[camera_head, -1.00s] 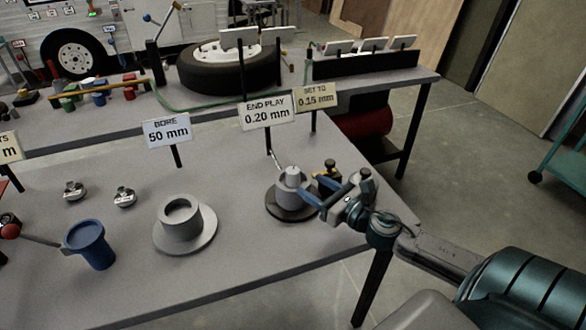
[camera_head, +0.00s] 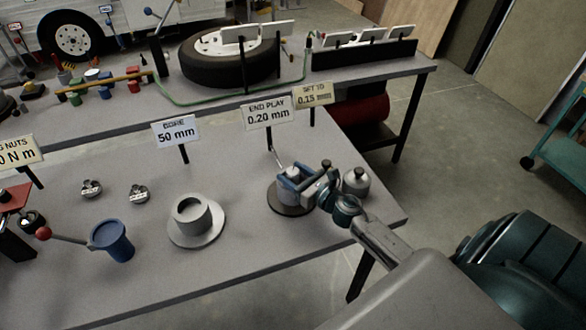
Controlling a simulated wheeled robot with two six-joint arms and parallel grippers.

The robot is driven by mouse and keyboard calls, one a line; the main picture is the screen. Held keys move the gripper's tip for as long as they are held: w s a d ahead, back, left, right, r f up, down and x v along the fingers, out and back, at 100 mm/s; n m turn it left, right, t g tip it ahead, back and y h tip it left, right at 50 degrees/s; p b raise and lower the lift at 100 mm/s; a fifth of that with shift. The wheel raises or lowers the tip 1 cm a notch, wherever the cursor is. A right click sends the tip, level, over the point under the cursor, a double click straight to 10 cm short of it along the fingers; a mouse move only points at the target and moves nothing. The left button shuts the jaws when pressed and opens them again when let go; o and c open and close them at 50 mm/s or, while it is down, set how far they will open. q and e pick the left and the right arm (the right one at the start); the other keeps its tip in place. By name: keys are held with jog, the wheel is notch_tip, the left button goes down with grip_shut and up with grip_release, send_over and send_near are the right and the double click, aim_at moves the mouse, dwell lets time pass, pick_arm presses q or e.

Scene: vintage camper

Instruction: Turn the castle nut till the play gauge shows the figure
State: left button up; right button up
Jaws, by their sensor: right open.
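A grey hub (camera_head: 286,192) stands on a round dark base (camera_head: 291,211) near the right end of the front bench. My right gripper (camera_head: 294,177) is at the hub's top, its two blue fingers apart on either side of the small light top piece, where the castle nut seems to be. The nut's slots are too small to make out, and I cannot tell whether the fingers touch it. The play gauge sign (camera_head: 269,113) behind reads "END PLAY 0.20 mm". The sign beside it (camera_head: 313,94) reads "SET TO 0.15 mm". My left gripper is out of view.
A grey domed part (camera_head: 356,182) stands just right of my right gripper. A flanged grey hub (camera_head: 194,220) and a blue cup (camera_head: 113,241) stand to the left. A rear bench carries a tyre (camera_head: 230,69). Bare bench lies in front of the hub.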

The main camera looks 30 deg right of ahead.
jog(key=shift+w, duration=0.1)
jog(key=c, duration=1)
jog(key=shift+o, duration=0.3)
